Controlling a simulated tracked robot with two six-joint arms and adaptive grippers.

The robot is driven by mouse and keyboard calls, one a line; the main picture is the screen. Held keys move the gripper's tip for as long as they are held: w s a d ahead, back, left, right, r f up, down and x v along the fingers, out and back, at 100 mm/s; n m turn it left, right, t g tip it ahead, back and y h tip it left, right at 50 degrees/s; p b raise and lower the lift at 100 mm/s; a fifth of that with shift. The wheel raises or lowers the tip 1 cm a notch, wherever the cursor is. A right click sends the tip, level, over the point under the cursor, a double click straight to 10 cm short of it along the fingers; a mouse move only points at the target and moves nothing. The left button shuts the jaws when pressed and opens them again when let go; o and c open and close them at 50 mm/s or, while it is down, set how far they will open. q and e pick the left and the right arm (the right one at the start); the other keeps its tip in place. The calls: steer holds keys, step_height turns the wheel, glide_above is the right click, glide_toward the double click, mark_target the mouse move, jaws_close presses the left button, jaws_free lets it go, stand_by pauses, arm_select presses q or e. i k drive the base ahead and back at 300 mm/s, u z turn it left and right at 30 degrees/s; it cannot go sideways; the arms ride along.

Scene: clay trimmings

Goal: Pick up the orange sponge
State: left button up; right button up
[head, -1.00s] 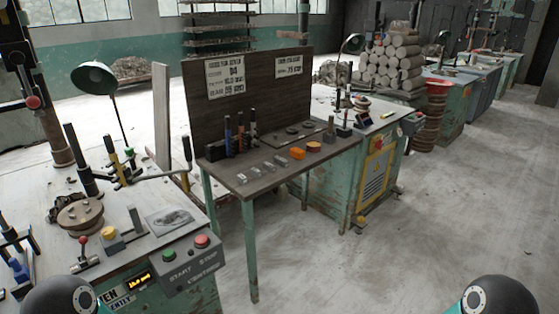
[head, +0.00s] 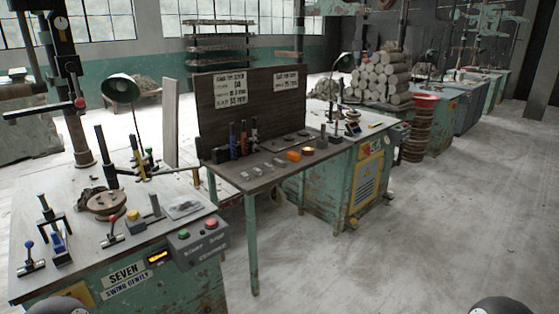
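An orange block (head: 293,156), which looks like the sponge, lies on the narrow dark wooden table (head: 262,182) near its front edge, right of centre. A small round orange-brown piece (head: 308,151) sits just to its right. Neither of my grippers is in view. Only dark rounded parts of my arms show at the bottom edge, left and right, well short of the table.
A dark board (head: 250,105) with paper signs stands behind the table. Upright tools (head: 238,138) stand left of the sponge, with small clear blocks (head: 258,170) nearer. A machine bench (head: 110,235) fills the left, a green cabinet (head: 335,190) the right. The floor ahead right is clear.

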mark_target(292, 156)
steer(key=z, duration=0.15)
steer(key=i, duration=0.9)
steer(key=u, duration=0.1)
